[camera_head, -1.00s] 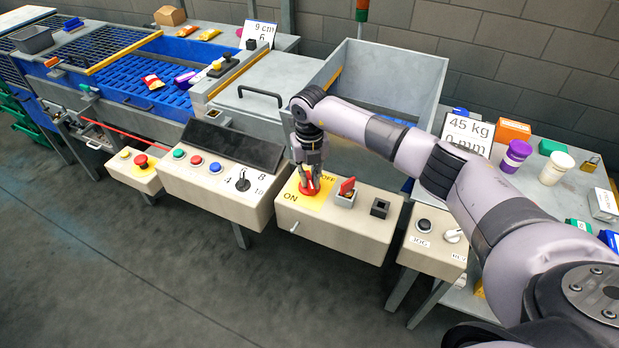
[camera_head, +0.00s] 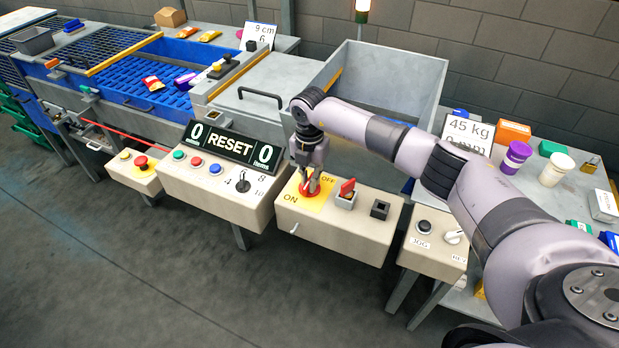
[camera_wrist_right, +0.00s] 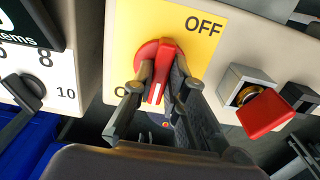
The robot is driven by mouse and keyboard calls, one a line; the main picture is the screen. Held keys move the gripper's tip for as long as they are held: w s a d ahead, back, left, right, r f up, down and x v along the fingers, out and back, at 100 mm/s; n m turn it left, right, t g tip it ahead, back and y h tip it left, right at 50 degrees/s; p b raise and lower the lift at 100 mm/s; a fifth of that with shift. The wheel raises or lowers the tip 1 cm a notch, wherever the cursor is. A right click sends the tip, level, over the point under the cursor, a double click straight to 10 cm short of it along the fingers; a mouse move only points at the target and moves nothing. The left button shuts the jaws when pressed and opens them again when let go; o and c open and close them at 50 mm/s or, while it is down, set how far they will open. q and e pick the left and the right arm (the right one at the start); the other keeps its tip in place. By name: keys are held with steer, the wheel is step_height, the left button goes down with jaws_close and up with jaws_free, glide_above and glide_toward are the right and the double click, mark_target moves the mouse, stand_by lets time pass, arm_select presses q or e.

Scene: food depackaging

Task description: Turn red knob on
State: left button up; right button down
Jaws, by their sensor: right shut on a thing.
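The red knob (camera_head: 309,190) sits on a yellow plate (camera_head: 327,194) marked ON and OFF, on a cream control box (camera_head: 340,226). In the right wrist view the knob (camera_wrist_right: 158,62) has a raised red handle with a white mark, and this mark points down toward the partly hidden ON label. My right gripper (camera_head: 309,184) is shut on the knob's handle, one finger on each side, as the right wrist view (camera_wrist_right: 160,90) also shows. My left gripper is not in view.
A red padlock (camera_head: 347,188) and a black square socket (camera_head: 380,209) are right of the knob. A lit display (camera_head: 230,144) reads RESET between two zeros. A box with a rotary selector (camera_head: 243,182) stands left; a JOG box (camera_head: 433,243) stands right.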

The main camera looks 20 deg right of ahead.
stand_by(0.4)
steer(key=c, duration=1.6)
jaws_free()
step_height(320, 180, up, 12)
